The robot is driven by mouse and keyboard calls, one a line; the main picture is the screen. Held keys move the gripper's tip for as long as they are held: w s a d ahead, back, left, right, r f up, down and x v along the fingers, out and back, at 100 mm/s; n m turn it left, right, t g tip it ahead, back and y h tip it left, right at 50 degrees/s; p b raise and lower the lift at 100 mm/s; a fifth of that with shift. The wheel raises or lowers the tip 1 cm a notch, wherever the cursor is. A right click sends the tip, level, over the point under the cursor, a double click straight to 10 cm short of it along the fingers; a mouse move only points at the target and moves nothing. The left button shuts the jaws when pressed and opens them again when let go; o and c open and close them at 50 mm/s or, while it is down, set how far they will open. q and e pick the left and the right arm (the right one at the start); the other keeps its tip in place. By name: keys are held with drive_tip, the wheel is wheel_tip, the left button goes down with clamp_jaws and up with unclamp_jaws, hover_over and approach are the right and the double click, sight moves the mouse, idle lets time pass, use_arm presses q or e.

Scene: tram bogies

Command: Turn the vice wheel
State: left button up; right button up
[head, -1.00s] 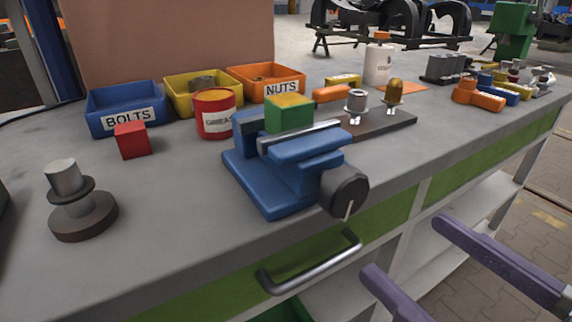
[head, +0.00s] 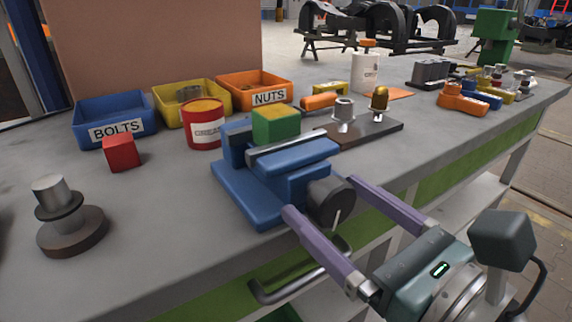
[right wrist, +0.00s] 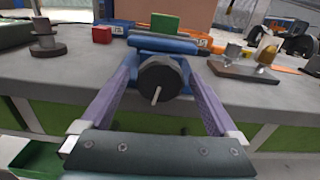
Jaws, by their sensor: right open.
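The blue vice (head: 262,192) stands at the bench's front edge with a green and yellow block (head: 276,125) at its jaws. Its black wheel (head: 331,202) faces the front and has a pale line pointing down. My right gripper (head: 322,196) is open, its two purple fingers on either side of the wheel. In the right wrist view the wheel (right wrist: 161,80) sits between the spread fingertips, with gaps visible on both sides. The vice (right wrist: 160,44) shows behind it. I cannot tell how deep the fingertips reach. My left gripper is not in view.
A drawer handle (head: 300,280) sticks out below the vice. Behind the vice are a red grease tin (head: 203,124), a bolts bin (head: 114,120) and a nuts bin (head: 254,92). A red cube (head: 121,152) and a stepped metal part (head: 68,220) stand left.

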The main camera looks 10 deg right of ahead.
drive_tip(key=c, duration=1.4)
drive_tip(key=shift+n, duration=0.3)
